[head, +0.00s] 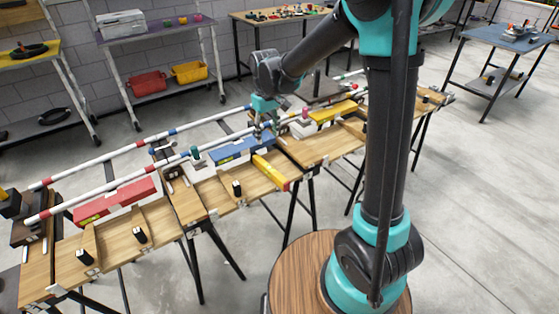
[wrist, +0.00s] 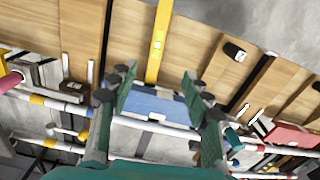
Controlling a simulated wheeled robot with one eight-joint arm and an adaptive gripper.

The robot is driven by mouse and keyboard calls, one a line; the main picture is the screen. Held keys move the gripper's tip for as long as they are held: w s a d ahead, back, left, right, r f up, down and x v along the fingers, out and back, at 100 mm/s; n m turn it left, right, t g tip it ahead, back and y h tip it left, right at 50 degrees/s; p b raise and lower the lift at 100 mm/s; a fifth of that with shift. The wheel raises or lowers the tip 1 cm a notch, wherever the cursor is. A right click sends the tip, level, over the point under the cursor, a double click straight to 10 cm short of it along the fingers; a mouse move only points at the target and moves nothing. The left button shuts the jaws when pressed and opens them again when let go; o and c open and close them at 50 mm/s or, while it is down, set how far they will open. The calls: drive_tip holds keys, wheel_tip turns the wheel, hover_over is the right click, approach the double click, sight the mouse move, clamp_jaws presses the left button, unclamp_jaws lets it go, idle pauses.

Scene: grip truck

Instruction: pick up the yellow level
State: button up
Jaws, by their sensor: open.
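A long yellow level (head: 270,172) with a reddish near end lies across the wooden bench, beside a blue block (head: 238,150). In the wrist view the yellow level (wrist: 158,45) shows a small vial and runs from the top edge down toward the blue block (wrist: 155,103). My gripper (head: 263,128) hangs over the white rails behind the level. In the wrist view my gripper (wrist: 160,80) is open and empty, its fingers on either side of the blue block and the level's lower end. I cannot tell its exact height above them.
A second yellow piece (head: 333,111) lies farther right on the bench, and a red block (head: 115,200) at left. White pipes (head: 120,190) run along the bench. Black knobs (head: 237,187) stand up from the wood. Shelves stand behind.

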hover_over(269, 168)
drive_tip(key=f, duration=1.2)
drive_tip(key=shift+w+a, duration=0.2)
drive_tip(key=shift+w, duration=0.05)
drive_tip(key=shift+s+d+f, duration=0.1)
drive_tip(key=shift+d+f, duration=0.05)
drive_tip(key=shift+f, duration=1.25)
drive_tip(key=shift+d+f, duration=0.1)
drive_tip(key=shift+f, duration=1.25)
drive_tip(key=shift+c, duration=0.5)
clamp_jaws()
